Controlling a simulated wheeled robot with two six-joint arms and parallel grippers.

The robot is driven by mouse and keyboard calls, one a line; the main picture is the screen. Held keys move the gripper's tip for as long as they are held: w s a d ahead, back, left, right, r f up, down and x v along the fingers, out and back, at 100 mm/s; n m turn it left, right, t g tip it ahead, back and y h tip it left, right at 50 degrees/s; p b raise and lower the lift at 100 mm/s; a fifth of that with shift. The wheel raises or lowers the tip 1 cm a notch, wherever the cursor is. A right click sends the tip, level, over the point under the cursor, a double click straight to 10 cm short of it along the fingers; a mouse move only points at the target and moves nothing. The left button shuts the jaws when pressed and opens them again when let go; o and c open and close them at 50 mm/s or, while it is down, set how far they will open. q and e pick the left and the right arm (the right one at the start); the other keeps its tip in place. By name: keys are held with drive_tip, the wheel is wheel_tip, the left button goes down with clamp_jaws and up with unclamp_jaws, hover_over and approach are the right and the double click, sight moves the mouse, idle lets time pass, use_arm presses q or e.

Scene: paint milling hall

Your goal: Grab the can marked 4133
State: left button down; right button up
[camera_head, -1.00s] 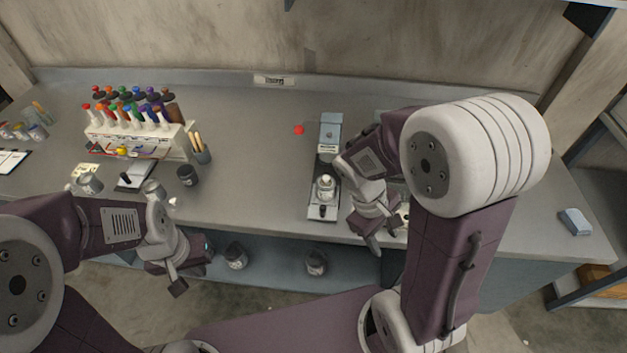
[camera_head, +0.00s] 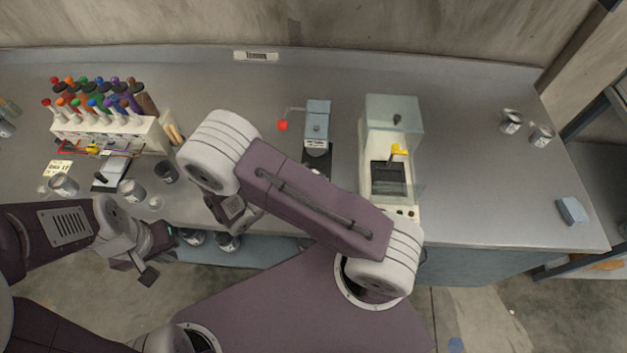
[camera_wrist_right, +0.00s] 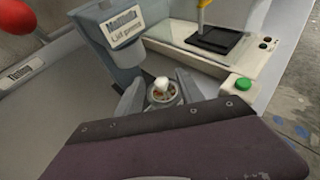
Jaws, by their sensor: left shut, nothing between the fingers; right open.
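A can with a white top (camera_wrist_right: 163,94) stands at the lid press (camera_wrist_right: 122,38) in the right wrist view. My right gripper (camera_wrist_right: 158,86) is open there, with a finger on each side of the can; whether they touch it I cannot tell. In the head view my own arm hides this can and the right fingers. My left gripper (camera_head: 147,272) is shut and empty in front of the bench. Other cans stand at left (camera_head: 65,186), (camera_head: 132,190) and far right (camera_head: 511,122), (camera_head: 541,135). I cannot read the number 4133 on any can.
The lid press (camera_head: 317,125) has a red ball handle (camera_head: 283,125). A machine with a clear cover (camera_head: 392,150) stands right of it. A rack of coloured-top tubes (camera_head: 115,130) is at left. Several cans sit on a lower shelf (camera_head: 228,242). The bench right of the machine is mostly clear.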

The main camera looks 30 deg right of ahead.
sight(317, 172)
drive_tip(key=p+x, duration=0.1)
drive_tip(key=x, duration=0.3)
drive_tip(key=shift+d+f, duration=0.25)
drive_tip(key=shift+d, duration=0.1)
drive_tip(key=shift+w+d+f, duration=0.2)
drive_tip(key=shift+s+a, duration=0.1)
drive_tip(key=shift+s, duration=0.05)
clamp_jaws()
